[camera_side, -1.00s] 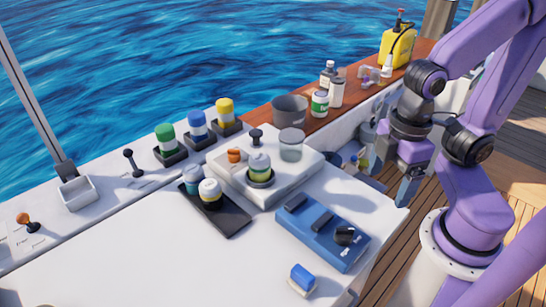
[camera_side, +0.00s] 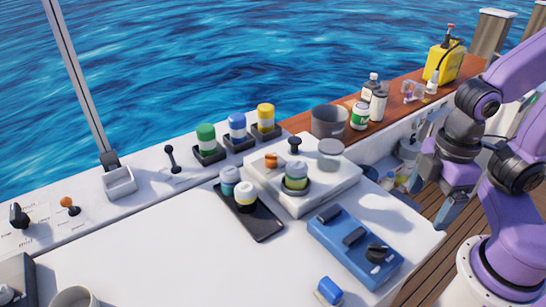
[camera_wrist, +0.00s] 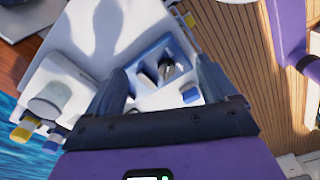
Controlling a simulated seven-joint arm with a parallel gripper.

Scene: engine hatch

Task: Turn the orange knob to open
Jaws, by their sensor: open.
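An orange-topped knob (camera_side: 69,204) stands on a labelled part of the white ledge at the far left of the side view. A smaller orange piece (camera_side: 271,160) sits on the raised white box near the middle. I cannot tell from the picture which one the task means. My gripper (camera_side: 447,208) hangs at the right, beyond the white deck's right edge and far from both. It is open and empty. In the wrist view my gripper's fingers (camera_wrist: 165,82) are spread apart, with the blue block set beyond them. I cannot make out an orange knob there.
The blue block set (camera_side: 355,247) lies at the deck's right. The raised white box (camera_side: 318,195) carries jars. A black tray (camera_side: 262,226) holds two jars. Green, blue and yellow-capped jars (camera_side: 237,127) stand behind. A black-handled knob (camera_side: 18,215) stands left of the orange-topped one.

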